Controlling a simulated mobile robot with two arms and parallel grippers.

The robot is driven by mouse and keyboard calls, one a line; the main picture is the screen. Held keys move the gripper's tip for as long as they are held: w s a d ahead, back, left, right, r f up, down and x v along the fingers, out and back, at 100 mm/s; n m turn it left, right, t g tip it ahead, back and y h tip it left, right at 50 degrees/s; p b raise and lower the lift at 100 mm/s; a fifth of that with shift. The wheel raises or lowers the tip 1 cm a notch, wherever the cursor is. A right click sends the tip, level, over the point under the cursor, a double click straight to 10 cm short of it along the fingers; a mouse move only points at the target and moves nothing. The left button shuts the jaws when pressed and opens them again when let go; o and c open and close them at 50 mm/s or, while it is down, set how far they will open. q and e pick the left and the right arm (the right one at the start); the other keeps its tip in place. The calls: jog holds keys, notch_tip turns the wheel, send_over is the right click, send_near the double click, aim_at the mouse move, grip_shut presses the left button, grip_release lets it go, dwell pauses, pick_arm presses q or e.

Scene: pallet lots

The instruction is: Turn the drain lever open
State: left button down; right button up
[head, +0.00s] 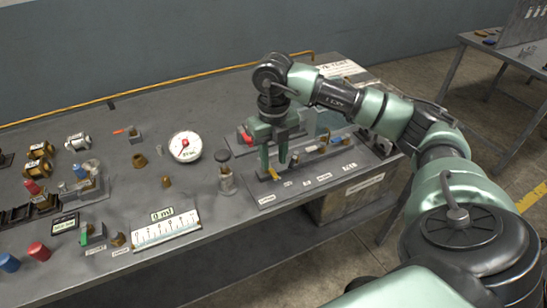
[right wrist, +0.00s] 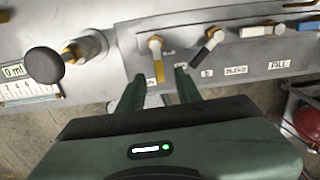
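A row of small levers is mounted on a raised grey panel (head: 335,179) at the table's right end. The leftmost lever, with a yellow handle (head: 274,173), is at my right gripper (head: 275,168). A dark-handled lever (right wrist: 207,48) is just to the right. The label by the yellow lever is partly hidden, and I cannot read "drain".
A round white gauge (head: 185,146) and a dark-capped bottle (head: 226,180) stand left of the panel. A ruled scale (head: 165,233) lies near the front edge. A dark round knob (right wrist: 43,64) is left of the fingers. Several fittings fill the table's left side.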

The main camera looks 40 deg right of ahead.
aim_at(274, 172)
jog(key=shift+r, duration=2.3)
